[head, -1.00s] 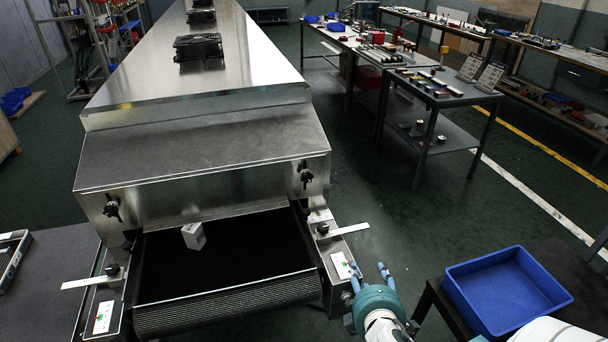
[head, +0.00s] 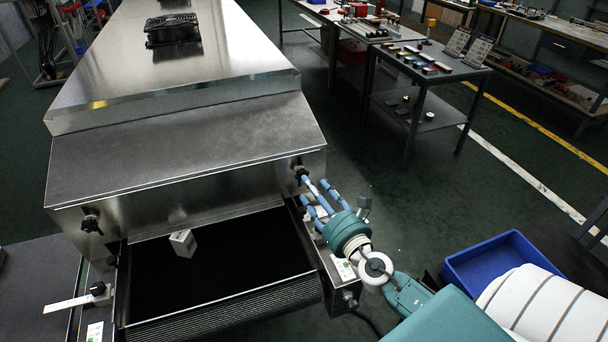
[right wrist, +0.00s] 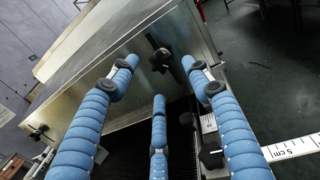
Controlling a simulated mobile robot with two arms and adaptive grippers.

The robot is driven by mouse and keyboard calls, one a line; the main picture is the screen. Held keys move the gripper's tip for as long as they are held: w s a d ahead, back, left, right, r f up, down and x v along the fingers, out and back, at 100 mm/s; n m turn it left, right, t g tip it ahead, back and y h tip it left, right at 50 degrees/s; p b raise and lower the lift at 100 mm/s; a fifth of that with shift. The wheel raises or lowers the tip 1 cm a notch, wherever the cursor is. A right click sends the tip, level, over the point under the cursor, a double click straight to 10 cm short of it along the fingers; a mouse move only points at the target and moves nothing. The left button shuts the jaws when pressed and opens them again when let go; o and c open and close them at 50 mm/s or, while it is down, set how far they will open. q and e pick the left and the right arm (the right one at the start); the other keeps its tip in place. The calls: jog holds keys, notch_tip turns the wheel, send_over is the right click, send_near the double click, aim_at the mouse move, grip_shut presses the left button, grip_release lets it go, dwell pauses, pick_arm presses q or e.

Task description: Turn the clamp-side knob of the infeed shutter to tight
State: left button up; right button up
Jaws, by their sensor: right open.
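The infeed shutter (head: 180,185) is a grey metal panel above the black belt, with a dark star-shaped knob at each end. The right-hand knob (head: 300,172) is partly hidden by my fingers in the head view. The left-hand knob (head: 92,222) is clear. My right gripper (head: 313,189) has blue fingers spread open just in front of the right-hand knob. In the right wrist view this knob (right wrist: 160,60) shows between and beyond the fingertips, with a visible gap. The left-hand knob (right wrist: 38,132) also shows there. I cannot read either knob's setting. My left gripper is not in view.
A white ruler strip (right wrist: 292,147) sticks out to the right below my fingers. A blue bin (head: 490,260) stands at the right. The floor right of the dryer is open.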

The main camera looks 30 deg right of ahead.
aim_at(301, 173)
jog(key=w, duration=0.5)
jog(key=shift+w+d+f, duration=0.15)
jog(key=shift+w+d, duration=0.2)
jog(key=shift+w, duration=0.05)
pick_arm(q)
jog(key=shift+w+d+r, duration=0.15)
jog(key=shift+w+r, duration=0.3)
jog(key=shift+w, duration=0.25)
pick_arm(e)
jog(key=c, duration=1.1)
